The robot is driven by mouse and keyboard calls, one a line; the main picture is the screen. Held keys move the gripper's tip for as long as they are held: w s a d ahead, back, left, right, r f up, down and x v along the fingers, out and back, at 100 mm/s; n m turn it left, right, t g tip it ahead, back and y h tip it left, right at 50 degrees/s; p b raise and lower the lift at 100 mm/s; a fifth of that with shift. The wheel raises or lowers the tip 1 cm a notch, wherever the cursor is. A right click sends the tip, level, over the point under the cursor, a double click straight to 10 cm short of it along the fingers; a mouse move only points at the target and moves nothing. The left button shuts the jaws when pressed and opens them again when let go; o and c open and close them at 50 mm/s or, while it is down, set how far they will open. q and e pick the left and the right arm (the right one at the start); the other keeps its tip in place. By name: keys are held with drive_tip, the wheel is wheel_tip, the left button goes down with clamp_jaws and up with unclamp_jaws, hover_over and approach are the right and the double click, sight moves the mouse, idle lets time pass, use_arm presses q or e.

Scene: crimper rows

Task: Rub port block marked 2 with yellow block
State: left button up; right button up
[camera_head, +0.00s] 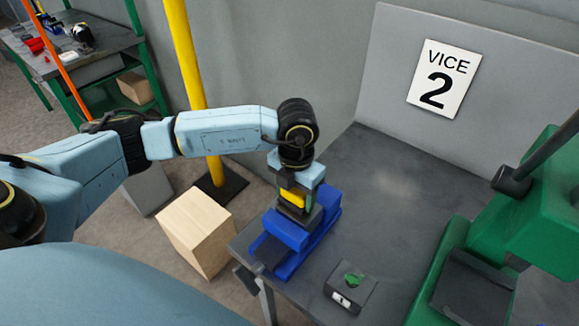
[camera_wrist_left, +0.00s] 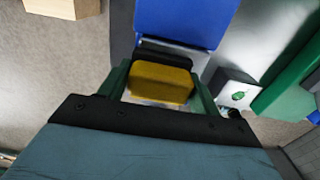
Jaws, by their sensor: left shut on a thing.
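My left gripper (camera_head: 294,194) points down over the blue vice (camera_head: 287,264) at the bench's left edge. It is shut on the yellow block (camera_head: 293,198). In the left wrist view the yellow block (camera_wrist_left: 161,82) sits between the green fingers, close to a dark piece beside the blue vice (camera_wrist_left: 180,22). I cannot tell whether the block touches the vice. A small dark block (camera_head: 350,288) with a green top piece and white label stands on the bench, right of the vice. It also shows in the left wrist view (camera_wrist_left: 232,88); its label is too small to read. My right gripper is out of view.
A large green vice (camera_head: 480,265) fills the bench's right side. A sign (camera_head: 444,79) reading VICE 2 hangs on the back panel. The bench's back middle (camera_head: 375,190) is clear. A wooden box (camera_head: 197,230) and a yellow post (camera_head: 187,60) stand left of the bench.

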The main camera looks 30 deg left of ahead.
use_arm(q)
drive_tip(key=shift+a+r, duration=0.1)
drive_tip(key=shift+a, duration=0.3)
wheel_tip(320, 180, up, 3)
drive_tip(key=shift+f+p, duration=0.1)
drive_tip(key=shift+p, duration=0.6)
drive_tip(key=shift+d+r+p, duration=0.1)
drive_tip(key=shift+r+p, duration=1.5)
drive_tip(key=shift+r, duration=1.1)
drive_tip(key=shift+f, duration=0.1)
